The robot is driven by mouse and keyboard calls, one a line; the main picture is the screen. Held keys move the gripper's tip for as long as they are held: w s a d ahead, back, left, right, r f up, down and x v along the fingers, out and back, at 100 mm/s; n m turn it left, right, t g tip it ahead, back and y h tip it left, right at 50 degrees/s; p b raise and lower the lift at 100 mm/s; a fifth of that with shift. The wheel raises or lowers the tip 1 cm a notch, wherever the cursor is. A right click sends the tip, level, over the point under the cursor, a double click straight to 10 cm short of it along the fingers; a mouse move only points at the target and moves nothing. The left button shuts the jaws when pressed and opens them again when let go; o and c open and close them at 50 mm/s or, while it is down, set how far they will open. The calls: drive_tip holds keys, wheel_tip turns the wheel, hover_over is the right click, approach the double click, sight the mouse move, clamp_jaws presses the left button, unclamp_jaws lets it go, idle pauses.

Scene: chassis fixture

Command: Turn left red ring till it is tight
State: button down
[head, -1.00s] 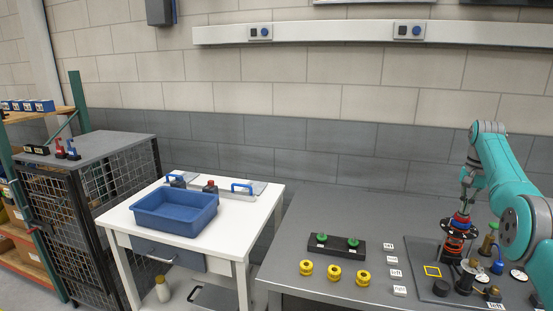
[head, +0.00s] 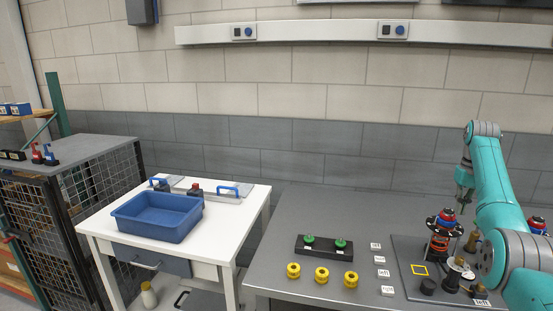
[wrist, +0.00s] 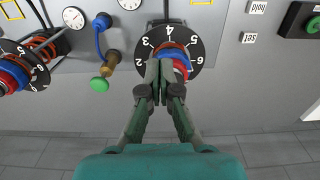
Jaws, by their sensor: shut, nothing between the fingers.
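The left red ring (head: 448,215) sits with a blue band on a black numbered dial (head: 438,222), above an orange spring, in the head view. The red ring (wrist: 166,46) and its dial (wrist: 198,48) also show in the wrist view, partly hidden by my fingers. My gripper (wrist: 158,66) is shut and empty, its fingertips in front of the ring in that view. In the head view my gripper (head: 464,190) is just right of the ring; whether it touches it cannot be told. A second red ring (wrist: 12,74) with a dial is at the wrist view's left edge.
A green-capped brass part (wrist: 103,77), a blue hose (wrist: 100,35) and gauges (wrist: 73,17) stand beside the dials.

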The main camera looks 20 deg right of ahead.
drive_tip(key=shift+f, duration=1.65)
drive_tip(key=shift+w+a, duration=0.4)
drive_tip(key=shift+a, duration=0.2)
drive_tip(key=shift+w+a, duration=0.35)
drive_tip(key=shift+a, duration=0.25)
drive_tip(key=s+d+r+n, duration=0.2)
drive_tip(key=d+r+n, duration=0.1)
drive_tip(key=r+n, duration=0.35)
drive_tip(key=shift+m, duration=0.25)
drive_tip(key=shift+w+f, duration=0.2)
drive_tip(key=shift+f, duration=3.1)
